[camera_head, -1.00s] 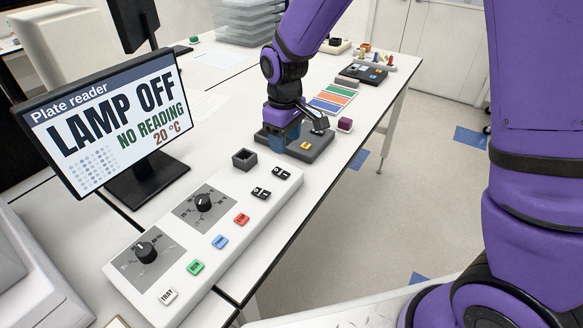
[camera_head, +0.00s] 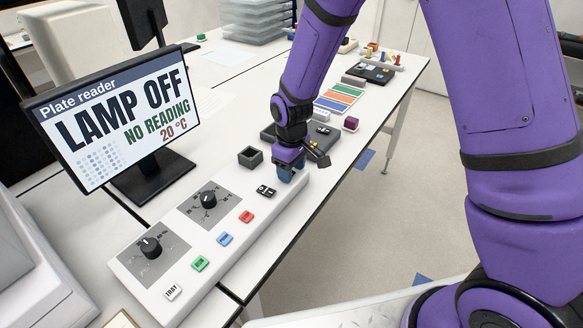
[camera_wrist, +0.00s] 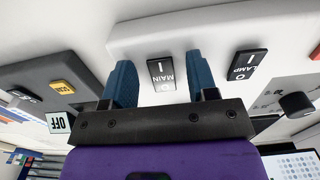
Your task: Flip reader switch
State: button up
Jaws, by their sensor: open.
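The white reader control panel (camera_head: 222,259) lies along the bench with two dials and coloured buttons. Its black rocker switch labelled LAMP (camera_head: 266,190) shows uncovered in the head view, and at the right of the wrist view (camera_wrist: 246,65). The black rocker switch labelled MAIN (camera_wrist: 162,74) appears between my blue fingertips in the wrist view; my gripper hides it in the head view. My gripper (camera_head: 287,172) is open and empty, low over the panel's far end. The plate reader monitor (camera_head: 120,112) reads LAMP OFF, NO READING, 20 °C.
A small dark open box (camera_head: 250,157) stands beside the panel's far end. A grey device with a yellow SCAN button (camera_wrist: 63,87) lies next to the panel.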

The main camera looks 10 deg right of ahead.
jog(key=c, duration=0.9)
jog(key=shift+w+a+r+g+h, duration=0.1)
jog(key=shift+g+h, duration=0.45)
jog(key=shift+w+a+r+g+h, duration=0.1)
jog(key=shift+g+h, duration=0.45)
jog(key=o, duration=0.9)
jog(key=v, duration=1)
jog(key=shift+r, duration=0.4)
